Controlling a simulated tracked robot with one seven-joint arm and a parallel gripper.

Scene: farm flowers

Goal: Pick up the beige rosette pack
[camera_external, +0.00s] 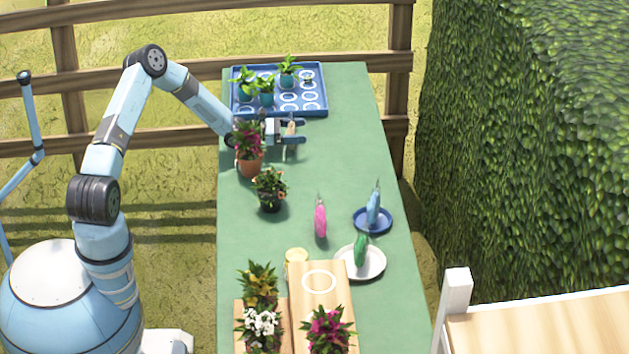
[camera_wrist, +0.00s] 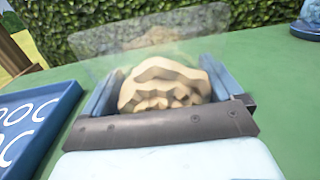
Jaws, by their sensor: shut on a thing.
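My gripper (camera_external: 291,132) is low over the green table, at the near edge of the blue tray. In the wrist view, the beige rosette pack (camera_wrist: 165,84) sits between the two blue fingers of my gripper (camera_wrist: 168,90), with its ridged beige body and a clear film above it. The fingers are shut on it. In the external view only a small part of the beige pack (camera_external: 291,126) shows between the fingers. I cannot tell whether its underside touches the table.
The blue tray (camera_external: 236,110) with ring marks and several green plants is just behind. A potted magenta plant (camera_external: 249,160) stands close to my wrist. A pink pack (camera_external: 320,221), a blue pack (camera_external: 373,208) on a blue plate and a green pack (camera_external: 361,250) on a white plate stand nearer the camera.

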